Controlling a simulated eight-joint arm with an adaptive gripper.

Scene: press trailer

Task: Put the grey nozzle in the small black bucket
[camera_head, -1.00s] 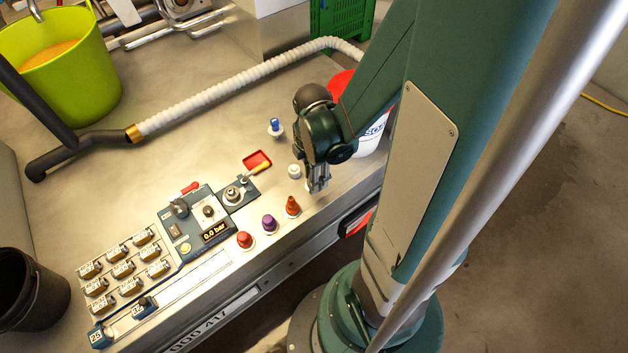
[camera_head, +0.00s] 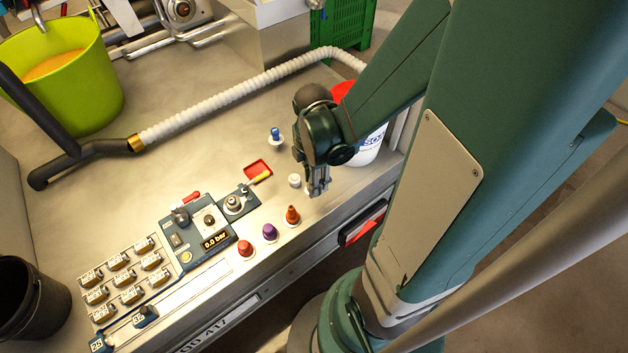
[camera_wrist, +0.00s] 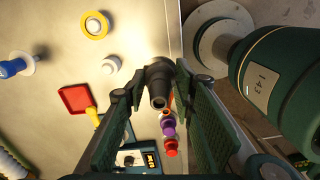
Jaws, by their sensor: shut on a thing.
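My gripper (camera_head: 318,190) is over the bench near its front edge, to the right of the orange nozzle. In the wrist view my gripper (camera_wrist: 160,95) is shut on the dark grey nozzle (camera_wrist: 158,86), whose round open end faces the camera. In the head view the nozzle cannot be made out between the fingers. The small black bucket (camera_head: 38,302) stands at the lower left edge of the head view, partly cut off, at the far end of the bench from my gripper.
Orange (camera_head: 292,216), purple (camera_head: 269,231) and red (camera_head: 245,249) nozzles stand along the front edge. A control panel (camera_head: 200,230) and rows of brass blocks (camera_head: 122,278) lie between gripper and black bucket. A white hose (camera_head: 240,90) and green bucket (camera_head: 100,85) are behind.

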